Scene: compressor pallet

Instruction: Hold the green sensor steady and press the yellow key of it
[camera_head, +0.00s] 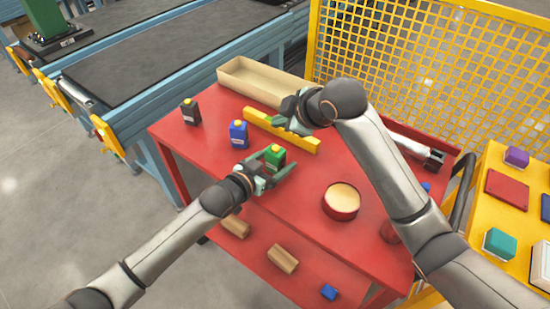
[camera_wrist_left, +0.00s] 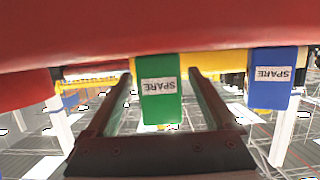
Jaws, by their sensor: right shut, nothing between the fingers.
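The green sensor (camera_head: 274,160) stands upright on the red table, with its yellow key (camera_head: 276,147) on top. My left gripper (camera_head: 277,165) reaches it from the near left, open. In the left wrist view, which is upside down, the green sensor (camera_wrist_left: 160,95) with its SPARE label sits between the two finger ends. A gap shows on each side, so the fingers look apart from it. My right gripper (camera_head: 285,124) is shut and empty, above and beyond the sensor, near the yellow bar; its wrist hides part of the table.
A blue sensor (camera_head: 238,138) and a black sensor (camera_head: 190,116) stand to the left; the blue one also shows in the left wrist view (camera_wrist_left: 270,90). A yellow bar (camera_head: 250,120) lies behind. A beige tray (camera_head: 238,83) and a round red container (camera_head: 341,208) are also on the red table (camera_head: 290,210).

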